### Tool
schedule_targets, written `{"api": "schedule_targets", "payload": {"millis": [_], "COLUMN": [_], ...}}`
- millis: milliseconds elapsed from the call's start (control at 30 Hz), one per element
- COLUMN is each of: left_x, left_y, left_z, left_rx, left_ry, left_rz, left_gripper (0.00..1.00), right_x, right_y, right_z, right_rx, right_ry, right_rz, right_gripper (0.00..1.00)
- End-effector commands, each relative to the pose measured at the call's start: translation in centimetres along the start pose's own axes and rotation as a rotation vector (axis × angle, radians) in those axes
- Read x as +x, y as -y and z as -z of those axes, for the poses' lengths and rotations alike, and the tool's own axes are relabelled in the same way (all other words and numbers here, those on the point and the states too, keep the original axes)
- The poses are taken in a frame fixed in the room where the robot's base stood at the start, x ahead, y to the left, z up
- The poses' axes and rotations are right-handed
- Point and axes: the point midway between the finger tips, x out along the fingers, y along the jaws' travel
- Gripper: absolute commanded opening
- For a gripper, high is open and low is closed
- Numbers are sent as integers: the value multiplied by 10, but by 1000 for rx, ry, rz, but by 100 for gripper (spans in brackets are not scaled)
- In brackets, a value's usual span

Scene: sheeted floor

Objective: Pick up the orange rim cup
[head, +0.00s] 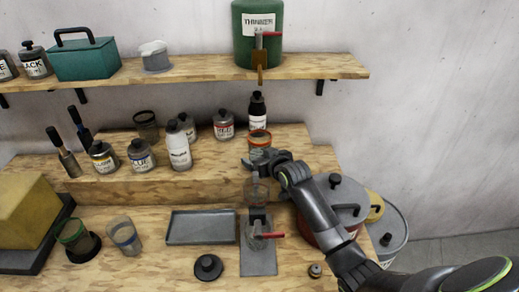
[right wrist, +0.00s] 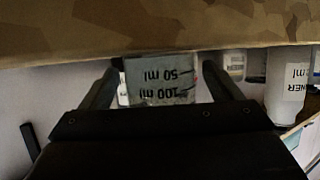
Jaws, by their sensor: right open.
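The orange rim cup (head: 260,139) stands upright on the raised wooden step at its right part, just behind my right gripper (head: 262,160). Its lower part is partly hidden by the gripper in the head view. In the right wrist view, which is upside down, a greyish cup (right wrist: 160,82) with "50 ml" and "100 ml" marks shows between the two open fingers of my right gripper (right wrist: 158,85). A gap shows on each side of it; its rim is hidden by the gripper body. My left gripper is not in view.
A black-capped bottle (head: 257,111) stands right behind the cup, and a red-labelled jar (head: 223,125) stands to its left. A shelf with a green thinner can (head: 246,40) hangs above. Below are a red-levered stand (head: 258,262), a grey tray (head: 200,228) and lidded pots (head: 345,191).

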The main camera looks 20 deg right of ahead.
Motion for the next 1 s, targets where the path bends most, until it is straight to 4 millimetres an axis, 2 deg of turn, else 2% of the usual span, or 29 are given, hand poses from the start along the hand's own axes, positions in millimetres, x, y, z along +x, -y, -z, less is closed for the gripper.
{"api": "schedule_targets", "payload": {"millis": [167,433,800,1000], "left_x": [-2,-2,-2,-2], "left_y": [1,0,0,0], "left_z": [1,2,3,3], "left_rx": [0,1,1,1], "left_ry": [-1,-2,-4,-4], "left_rz": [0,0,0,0], "left_gripper": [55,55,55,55], "right_x": [9,10,10,10], "right_y": [0,0,0,0], "right_z": [0,0,0,0], "right_rx": [1,1,1,0], "right_ry": [0,-1,-1,-2], "right_rz": [0,0,0,0], "right_gripper": [84,83,35,33]}}
